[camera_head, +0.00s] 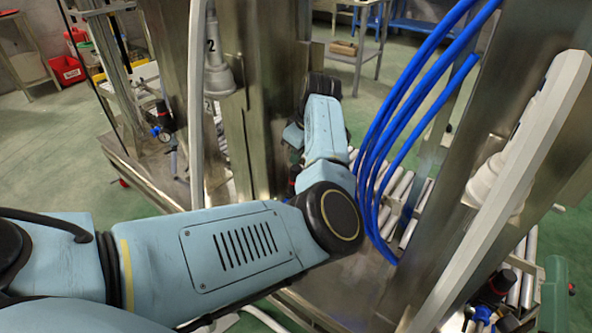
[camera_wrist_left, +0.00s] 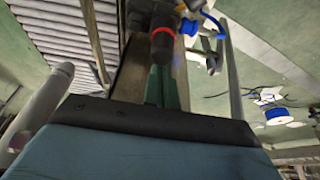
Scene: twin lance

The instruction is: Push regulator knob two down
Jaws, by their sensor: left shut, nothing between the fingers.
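A regulator (camera_head: 160,125) with a dark body and blue fitting is on the frame at the left in the head view. Another dark regulator (camera_head: 490,298) is partly visible at the lower right. The left wrist view shows a regulator (camera_wrist_left: 160,30) at the top, with a dark rounded knob (camera_wrist_left: 161,47) below a red ring and a blue fitting beside it. I cannot tell which is number two. My left gripper (camera_head: 293,137) is mostly hidden behind my forearm; it is shut and empty, its fingertips unclear. Contact with a knob is not visible. My right gripper is out of view.
Several blue hoses (camera_head: 400,120) arch right of my left forearm. Steel columns (camera_head: 258,90) and a pale slanted bar (camera_head: 505,185) flank it. A white fitting (camera_head: 217,72) near a number 2 hangs at the left column. Rollers (camera_head: 405,190) lie behind the hoses.

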